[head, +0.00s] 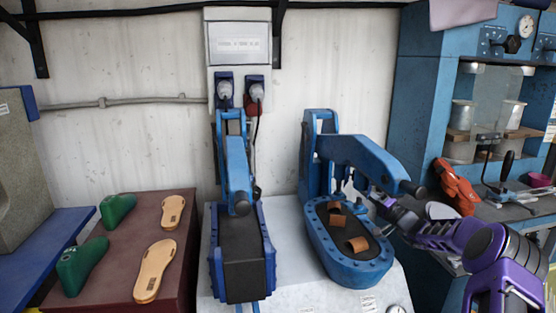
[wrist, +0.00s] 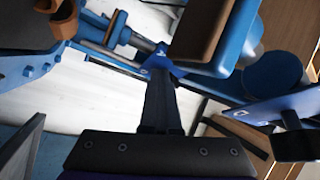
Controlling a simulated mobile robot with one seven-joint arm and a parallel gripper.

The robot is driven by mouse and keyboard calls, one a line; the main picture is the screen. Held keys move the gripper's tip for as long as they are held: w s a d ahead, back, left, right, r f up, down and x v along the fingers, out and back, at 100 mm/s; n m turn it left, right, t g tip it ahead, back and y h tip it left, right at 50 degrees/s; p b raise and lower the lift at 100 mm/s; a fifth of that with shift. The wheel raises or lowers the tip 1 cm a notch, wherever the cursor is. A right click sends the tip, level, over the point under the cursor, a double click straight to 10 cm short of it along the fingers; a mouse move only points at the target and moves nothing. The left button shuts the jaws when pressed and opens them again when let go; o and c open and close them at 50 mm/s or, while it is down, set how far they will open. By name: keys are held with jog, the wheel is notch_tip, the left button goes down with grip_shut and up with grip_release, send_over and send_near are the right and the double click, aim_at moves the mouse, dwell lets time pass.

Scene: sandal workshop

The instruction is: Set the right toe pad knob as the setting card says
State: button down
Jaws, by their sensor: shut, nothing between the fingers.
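The right press (head: 335,150) is blue, with an arm over an oval bed (head: 348,270) that carries two brown strap pieces (head: 358,243). My gripper (wrist: 160,68) shows in the wrist view as dark fingers together with nothing between them. In the head view it lies under the press arm at the right of the bed, mostly hidden by the press arm. A grey rod with a collar (wrist: 122,35) is close to the fingertips in the wrist view; I cannot tell if it is the toe pad knob or if they touch. I cannot make out the setting card's text.
A second blue press (head: 237,180) stands to the left on the same white table (head: 285,215). Green lasts (head: 85,265) and tan soles (head: 155,270) lie on a brown table. A blue cabinet (head: 418,90) stands at the right, behind my arm.

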jog(key=shift+s+a+r, duration=0.15)
jog(key=shift+s+r, duration=0.2)
jog(key=shift+r, duration=0.2)
jog(key=shift+s+r, duration=0.1)
jog(key=shift+r, duration=0.35)
jog(key=shift+a, duration=0.1)
jog(key=s+d, duration=0.3)
jog(key=d, duration=0.2)
jog(key=shift+s+f, duration=0.2)
dwell(0.4)
